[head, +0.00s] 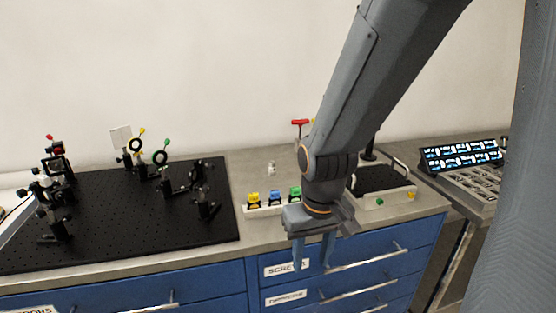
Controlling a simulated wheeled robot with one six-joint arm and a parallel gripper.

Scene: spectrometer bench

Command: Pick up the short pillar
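My gripper (312,263) hangs pointing down in front of the blue drawers, near the bench's front edge. Its two fingers are apart with nothing between them. A small pale upright piece (272,169) stands on the grey bench top behind the row of coloured parts; it may be the short pillar, but it is too small to tell. Several black post-mounted optics (204,204) stand on the black breadboard at the left. My arm and gripper hide part of the bench behind them.
Yellow, blue and green parts sit in a pale rack (262,211) left of my gripper. A red-handled tool (299,123) stands behind. A tray with a black pad (383,178) and a control console (470,168) are at right. Drawer handles (370,259) stick out at the front.

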